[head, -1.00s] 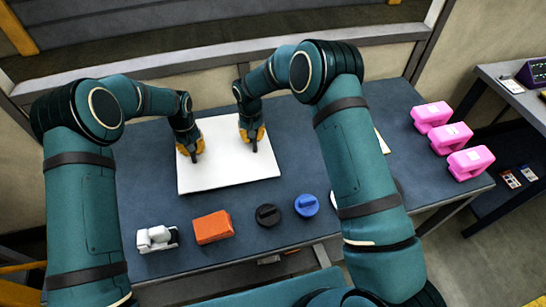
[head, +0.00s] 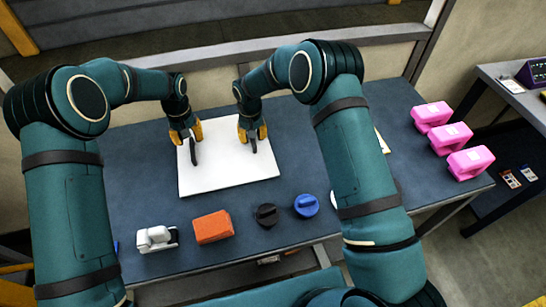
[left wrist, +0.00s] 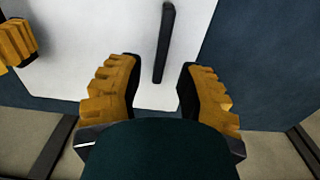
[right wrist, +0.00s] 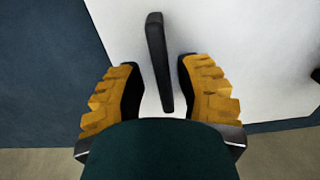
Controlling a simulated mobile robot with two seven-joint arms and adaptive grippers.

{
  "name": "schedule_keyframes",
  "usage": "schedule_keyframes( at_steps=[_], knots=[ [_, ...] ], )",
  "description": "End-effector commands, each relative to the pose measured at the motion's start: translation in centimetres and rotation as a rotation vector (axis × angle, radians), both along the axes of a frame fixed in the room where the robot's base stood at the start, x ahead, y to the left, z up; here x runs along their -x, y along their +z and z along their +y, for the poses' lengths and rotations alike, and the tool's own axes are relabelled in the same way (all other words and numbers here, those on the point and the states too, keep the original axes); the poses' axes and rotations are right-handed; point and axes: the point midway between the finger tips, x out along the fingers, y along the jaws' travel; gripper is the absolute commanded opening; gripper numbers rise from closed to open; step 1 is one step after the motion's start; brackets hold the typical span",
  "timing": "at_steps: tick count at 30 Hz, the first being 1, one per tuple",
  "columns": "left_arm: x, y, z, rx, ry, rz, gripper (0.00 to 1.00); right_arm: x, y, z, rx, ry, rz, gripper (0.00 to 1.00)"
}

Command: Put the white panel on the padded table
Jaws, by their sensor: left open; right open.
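The white panel (head: 225,177) lies flat on the dark blue padded table (head: 150,205), left of its middle. It has two dark bar handles on its top. The left handle (left wrist: 164,42) shows in the left wrist view, ahead of and between the fingers of my open left gripper (left wrist: 160,85). The right handle (right wrist: 157,60) shows in the right wrist view, between the open fingers of my right gripper (right wrist: 155,85). In the head view, my left gripper (head: 188,140) and my right gripper (head: 253,140) are both over the panel's far part.
A white clamp-like item (head: 156,239), an orange block (head: 213,227), a black knob (head: 266,215) and a blue knob (head: 306,205) line the near edge. Several pink blocks (head: 432,116) stand at the right. A side bench (head: 505,95) stands further right.

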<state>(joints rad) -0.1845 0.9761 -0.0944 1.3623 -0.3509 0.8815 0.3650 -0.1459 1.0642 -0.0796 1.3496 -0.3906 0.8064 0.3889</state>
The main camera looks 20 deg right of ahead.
Motion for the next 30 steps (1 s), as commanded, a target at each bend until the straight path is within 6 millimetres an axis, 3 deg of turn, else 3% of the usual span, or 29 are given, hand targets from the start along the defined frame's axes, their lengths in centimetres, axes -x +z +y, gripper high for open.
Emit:
schedule_keyframes(
  at_steps=[6, 16, 30],
  knots=[
    [0.0, 4.1, 0.0, 0.0, 0.0, -0.002, 0.37, 0.0, 0.0, 0.0, 0.0, 0.0, 0.0, 0.34],
    [0.0, 6.2, 0.0, 0.0, -0.001, 0.002, 0.37, -0.1, 0.8, 0.0, 0.0, 0.0, -0.002, 0.34],
    [0.0, 6.2, 0.0, -0.001, 0.0, 0.002, 0.37, 0.0, 9.4, 0.0, 0.0, 0.001, -0.004, 0.34]
  ],
)
